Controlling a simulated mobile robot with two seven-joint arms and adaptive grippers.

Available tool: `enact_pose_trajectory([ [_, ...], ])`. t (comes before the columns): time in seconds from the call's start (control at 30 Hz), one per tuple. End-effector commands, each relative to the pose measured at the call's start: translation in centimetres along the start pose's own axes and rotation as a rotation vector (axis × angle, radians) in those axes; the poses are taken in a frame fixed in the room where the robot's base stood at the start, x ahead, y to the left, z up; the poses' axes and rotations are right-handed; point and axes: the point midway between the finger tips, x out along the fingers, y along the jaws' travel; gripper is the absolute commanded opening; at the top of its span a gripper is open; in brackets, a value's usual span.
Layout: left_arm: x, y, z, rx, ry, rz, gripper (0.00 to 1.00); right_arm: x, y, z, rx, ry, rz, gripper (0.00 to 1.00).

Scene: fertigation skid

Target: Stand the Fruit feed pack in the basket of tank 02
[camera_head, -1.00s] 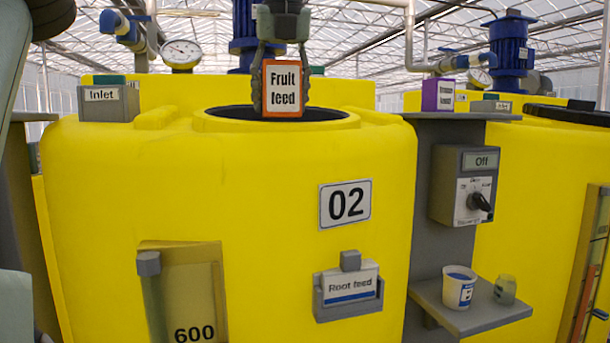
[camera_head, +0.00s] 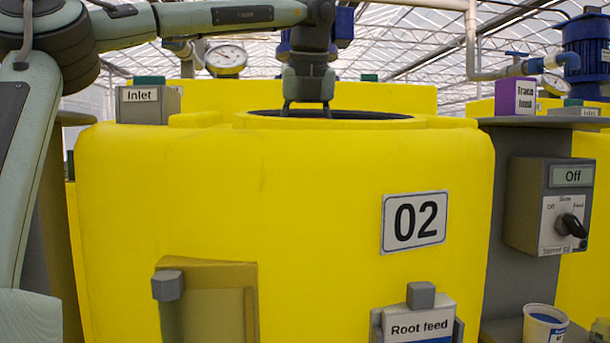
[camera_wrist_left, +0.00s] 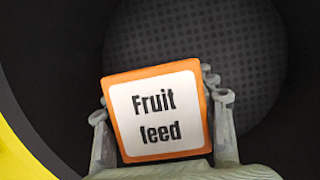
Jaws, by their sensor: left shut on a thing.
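Tank 02 is the large yellow tank (camera_head: 280,210) with the "02" plate (camera_head: 415,222). Its round top opening (camera_head: 380,114) shows as a dark rim. My left gripper (camera_head: 307,112) points down into the opening and its fingertips dip behind the near rim. In the left wrist view it is shut on the Fruit feed pack (camera_wrist_left: 156,111), an orange-edged block with a white label, between its two fingers. Below the pack is the dark dotted floor of the basket (camera_wrist_left: 205,50). I cannot tell whether the pack touches it. The head view hides the pack. My right gripper is not in view.
An Inlet box (camera_head: 148,104) and a gauge (camera_head: 226,60) stand left of the opening. A purple Trace feed pack (camera_head: 515,97) sits on the grey shelf at right. Below it are a switch box (camera_head: 548,205) set to Off and a cup (camera_head: 544,326).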

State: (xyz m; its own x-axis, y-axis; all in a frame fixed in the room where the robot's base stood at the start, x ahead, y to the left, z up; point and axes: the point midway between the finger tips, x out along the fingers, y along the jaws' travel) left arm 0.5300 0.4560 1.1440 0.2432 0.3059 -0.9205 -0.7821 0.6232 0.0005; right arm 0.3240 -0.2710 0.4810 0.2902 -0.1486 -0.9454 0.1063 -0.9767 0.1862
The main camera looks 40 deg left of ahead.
Motion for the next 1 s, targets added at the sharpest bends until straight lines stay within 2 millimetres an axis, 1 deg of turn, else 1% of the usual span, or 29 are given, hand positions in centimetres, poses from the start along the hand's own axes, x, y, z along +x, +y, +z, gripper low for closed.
enact_pose_trajectory([
  [0.2,2.7,0.0,-1.2,0.0,0.002,-0.002,0.07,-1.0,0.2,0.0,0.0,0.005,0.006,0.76],
  [0.23,2.9,0.0,-1.3,0.0,0.001,-0.002,0.07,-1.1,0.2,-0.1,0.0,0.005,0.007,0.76],
  [0.63,3.3,0.0,-1.4,-0.001,-0.001,-0.002,0.07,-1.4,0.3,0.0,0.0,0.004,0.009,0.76],
  [0.67,3.4,0.0,-1.4,-0.001,0.001,-0.001,0.58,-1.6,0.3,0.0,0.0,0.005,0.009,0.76],
  [0.8,3.3,0.0,-1.4,0.0,0.001,0.0,0.75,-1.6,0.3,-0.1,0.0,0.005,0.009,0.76],
  [1.0,3.3,0.0,-1.4,-0.001,0.001,0.0,0.76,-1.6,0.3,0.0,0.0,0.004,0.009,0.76],
])
